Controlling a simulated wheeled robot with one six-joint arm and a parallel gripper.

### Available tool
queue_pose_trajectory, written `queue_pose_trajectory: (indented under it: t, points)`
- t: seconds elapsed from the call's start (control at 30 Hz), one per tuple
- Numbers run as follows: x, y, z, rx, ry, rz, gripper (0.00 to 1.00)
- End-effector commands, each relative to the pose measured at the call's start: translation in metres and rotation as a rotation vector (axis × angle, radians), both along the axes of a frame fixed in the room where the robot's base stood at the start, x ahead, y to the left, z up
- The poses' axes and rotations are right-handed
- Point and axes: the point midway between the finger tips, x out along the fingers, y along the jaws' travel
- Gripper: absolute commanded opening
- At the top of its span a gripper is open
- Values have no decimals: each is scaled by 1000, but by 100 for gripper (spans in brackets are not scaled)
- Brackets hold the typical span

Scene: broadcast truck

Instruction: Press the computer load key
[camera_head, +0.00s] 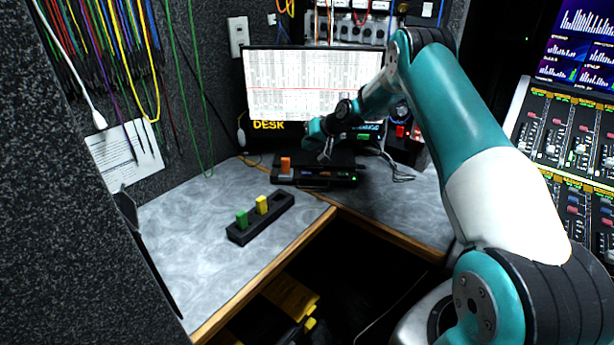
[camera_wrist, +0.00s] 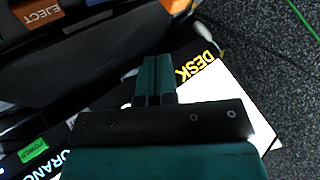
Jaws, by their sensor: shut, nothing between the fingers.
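No key that I can read as the load key shows in either view. My gripper (camera_head: 327,152) is shut and empty in front of the monitor, over a low black unit (camera_head: 318,182). In the wrist view its closed fingertips (camera_wrist: 156,60) are in front of dark surfaces. An orange key marked EJECT (camera_wrist: 43,14) is at the upper left there, apart from the fingers. A green label that seems to read POWER (camera_wrist: 33,151) is at the lower left. The monitor (camera_head: 300,80) with a yellow DESK label (camera_head: 268,126) stands behind the gripper.
An orange block (camera_head: 285,166) stands on the black unit's left side. A black holder (camera_head: 262,222) with a green block (camera_head: 241,219) and a yellow block (camera_head: 261,204) lies on the grey desk (camera_head: 190,235). Cables hang at left. A mixing console (camera_head: 570,150) is at right.

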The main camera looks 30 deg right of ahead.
Motion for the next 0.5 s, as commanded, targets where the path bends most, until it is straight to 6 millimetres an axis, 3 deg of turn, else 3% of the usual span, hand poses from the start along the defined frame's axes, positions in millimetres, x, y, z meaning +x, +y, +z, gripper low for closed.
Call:
queue_pose_trajectory:
  t: [0.03, 0.3, 0.5]
  points:
    - [0, 0, -12, 1, 1, 0, 0]
    - [0, 0, -52, 0, 1, 1, 0]
    - [0, 0, -66, -1, 0, 1, 0]
